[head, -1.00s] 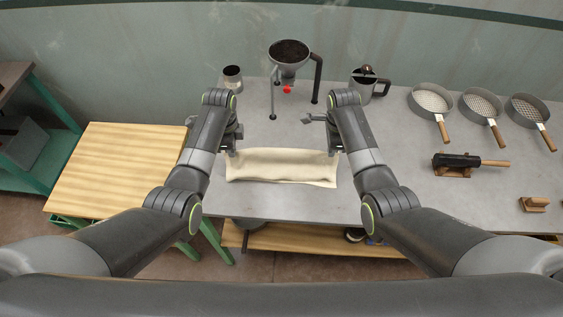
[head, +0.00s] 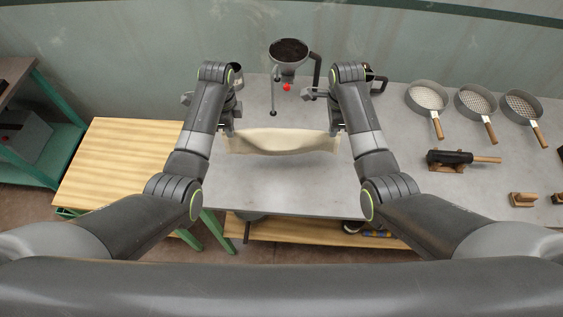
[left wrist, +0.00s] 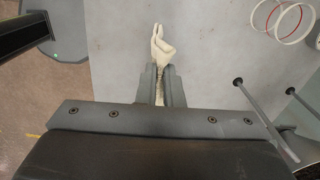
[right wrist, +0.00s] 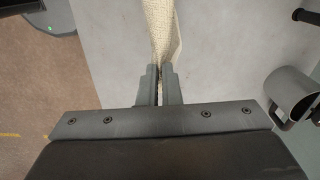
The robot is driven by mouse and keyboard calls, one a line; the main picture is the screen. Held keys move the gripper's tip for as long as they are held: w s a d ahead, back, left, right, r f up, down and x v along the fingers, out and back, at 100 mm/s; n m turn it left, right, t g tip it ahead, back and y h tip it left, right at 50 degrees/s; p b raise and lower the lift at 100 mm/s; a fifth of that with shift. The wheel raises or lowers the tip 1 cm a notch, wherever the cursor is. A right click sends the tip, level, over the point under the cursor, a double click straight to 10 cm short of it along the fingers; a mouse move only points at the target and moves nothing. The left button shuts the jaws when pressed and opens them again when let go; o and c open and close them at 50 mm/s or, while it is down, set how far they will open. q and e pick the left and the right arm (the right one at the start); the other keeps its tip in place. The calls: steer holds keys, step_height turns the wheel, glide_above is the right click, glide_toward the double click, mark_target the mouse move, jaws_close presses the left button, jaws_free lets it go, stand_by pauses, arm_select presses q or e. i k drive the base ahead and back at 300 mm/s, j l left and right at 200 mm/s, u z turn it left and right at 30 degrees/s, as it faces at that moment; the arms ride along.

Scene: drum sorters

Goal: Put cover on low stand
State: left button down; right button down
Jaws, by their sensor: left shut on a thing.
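The cover is a cream cloth (head: 282,142) hanging in a shallow sag between my two grippers above the grey bench. My left gripper (head: 229,130) is shut on its left end; the left wrist view shows a fold of the cloth (left wrist: 160,48) between the fingers (left wrist: 160,86). My right gripper (head: 334,129) is shut on its right end, and the right wrist view shows the woven cloth (right wrist: 162,35) running into the fingers (right wrist: 159,86). The low stand (head: 118,160), with a pale wooden top and green legs, is left of the bench. Its top is bare.
On the grey bench (head: 290,187) a dark funnel (head: 289,52) on a stand is behind the cloth. A metal mug (right wrist: 291,96) is beside my right arm. Several sieves (head: 428,96) and a dark tool (head: 450,158) lie to the right. A green-framed shelf (head: 58,150) is at far left.

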mark_target(115, 158)
steer(key=i+j, duration=0.1)
steer(key=j, duration=0.65)
steer(key=i+j, duration=0.1)
steer(key=j, duration=0.6)
steer(key=i+j+z, duration=0.1)
steer(key=j, duration=0.65)
steer(key=i+j, duration=0.1)
steer(key=j, duration=0.6)
steer(key=i+j, duration=0.1)
steer(key=j, duration=0.65)
